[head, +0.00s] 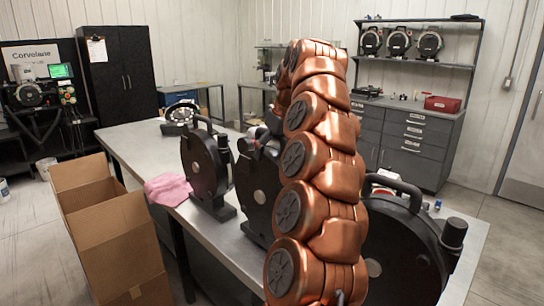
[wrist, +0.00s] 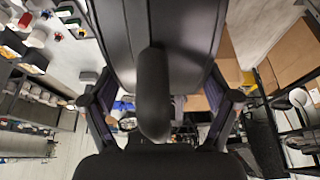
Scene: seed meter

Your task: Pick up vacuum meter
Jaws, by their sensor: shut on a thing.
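Several black, disc-shaped vacuum meters with top handles stand on the long metal table. One (head: 206,168) is left of my arm. A second (head: 258,188) stands just right of it, partly behind my arm. A third (head: 402,255) is at the right front, its left side covered by my arm. In the wrist view, my gripper (wrist: 160,118) has a finger on each side of a black handle (wrist: 153,92) on a dark meter body (wrist: 130,35). It is shut on that meter. In the head view my arm hides most of the gripper and grip.
A pink cloth (head: 168,189) lies on the table's left edge (head: 130,160). An open cardboard box (head: 120,235) stands beside it. A lighter meter (head: 180,118) sits at the table's far end. Grey drawers (head: 410,145) and a shelf with more meters (head: 398,42) are behind.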

